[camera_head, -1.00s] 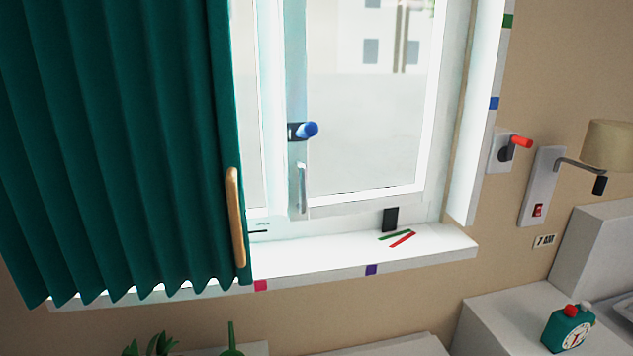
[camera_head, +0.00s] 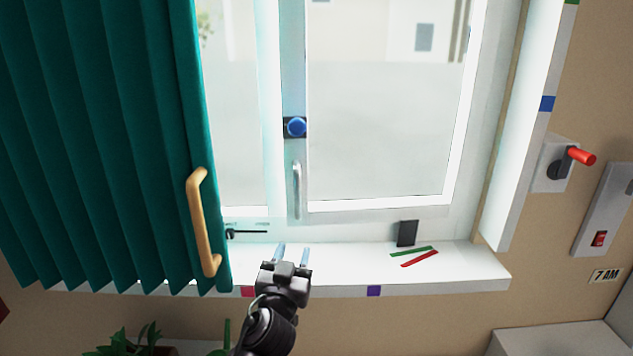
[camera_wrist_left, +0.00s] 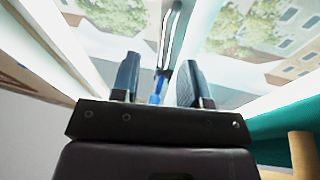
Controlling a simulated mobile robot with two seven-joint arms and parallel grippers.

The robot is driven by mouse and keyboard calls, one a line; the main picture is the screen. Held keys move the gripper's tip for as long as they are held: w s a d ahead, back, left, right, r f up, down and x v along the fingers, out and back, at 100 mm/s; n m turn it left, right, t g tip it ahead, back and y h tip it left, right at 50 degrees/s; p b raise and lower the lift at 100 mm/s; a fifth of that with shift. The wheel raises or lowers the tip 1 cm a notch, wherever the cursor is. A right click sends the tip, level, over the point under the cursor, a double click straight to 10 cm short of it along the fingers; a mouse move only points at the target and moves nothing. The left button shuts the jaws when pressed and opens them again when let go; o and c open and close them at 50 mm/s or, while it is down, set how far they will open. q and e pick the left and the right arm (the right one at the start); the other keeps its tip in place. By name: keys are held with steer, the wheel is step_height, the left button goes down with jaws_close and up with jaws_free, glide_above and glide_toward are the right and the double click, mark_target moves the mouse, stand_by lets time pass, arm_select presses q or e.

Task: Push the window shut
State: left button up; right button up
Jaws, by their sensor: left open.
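The window (camera_head: 380,203) has a white frame and a right pane with a silver vertical handle (camera_head: 297,190) on its left stile. A round blue knob (camera_head: 296,127) sits above that handle. I cannot tell how far the sash stands open. My left gripper (camera_head: 293,254) is open and empty, in front of the sill and below the silver handle. In the left wrist view its two fingers (camera_wrist_left: 158,80) point up toward the window, with the silver handle and a blue part between and beyond them. My right gripper is not in view.
A teal curtain (camera_head: 95,150) with a wooden handle (camera_head: 203,222) covers the left side. On the sill (camera_head: 340,262) are a black block (camera_head: 407,233) and green and red strips. A red-tipped lever (camera_head: 580,156) is on the right wall. A plant (camera_head: 130,342) stands below.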

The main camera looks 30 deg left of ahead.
mark_target(296, 187)
arm_select(q)
steer(key=w+a+r+y+p, duration=0.1)
steer(key=w+r, duration=0.1)
steer(key=r, duration=0.1)
steer(key=w+a+r+n+p, duration=0.1)
steer(key=w+a+r, duration=0.1)
steer(key=w+r, duration=0.1)
steer(key=w+a+r+n+t+y+p, duration=0.1)
steer(key=w+r, duration=0.2)
steer(key=r, duration=0.1)
steer(key=shift+w+a+r+y, duration=0.15)
steer(key=shift+w+a+y, duration=0.05)
steer(key=shift+a+y, duration=0.1)
steer(key=shift+w+a+r, duration=0.2)
steer(key=shift+w+a, duration=0.05)
steer(key=shift+w, duration=0.4)
steer(key=c, duration=0.6)
